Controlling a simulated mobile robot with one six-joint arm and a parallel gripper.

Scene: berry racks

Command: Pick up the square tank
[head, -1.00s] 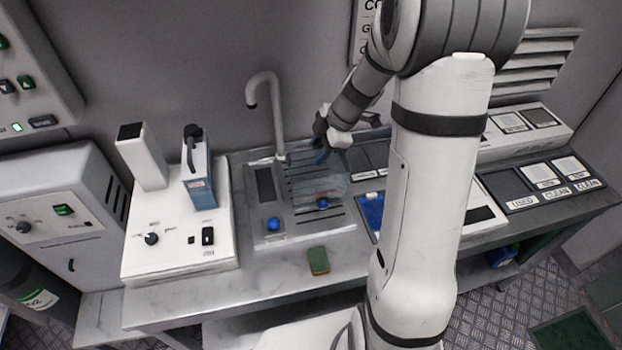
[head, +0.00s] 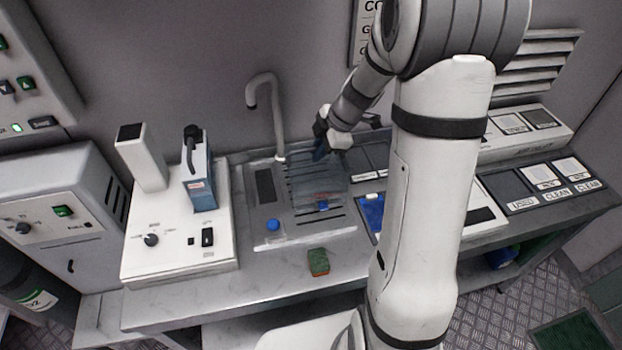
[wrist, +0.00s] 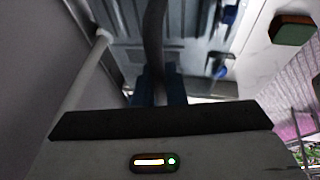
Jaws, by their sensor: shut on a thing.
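The square tank (head: 305,178) is a clear, see-through box over the ribbed drainer of the sink unit in the head view. Its outline is faint, and I cannot tell whether its base touches the drainer. My gripper (head: 320,156) reaches down at its back upper edge and is shut on it. In the wrist view my gripper (wrist: 160,92) shows two blue fingers close together, with a dark curved strip running up between them. The tank's walls are hard to make out there.
A bent tap (head: 278,115) stands behind the sink unit (head: 265,232). A blue knob (head: 272,225) sits at its front left. A green-and-brown sponge (head: 318,262) lies on the counter in front. A white instrument (head: 150,250) stands left. Labelled trays (head: 540,187) are on the right.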

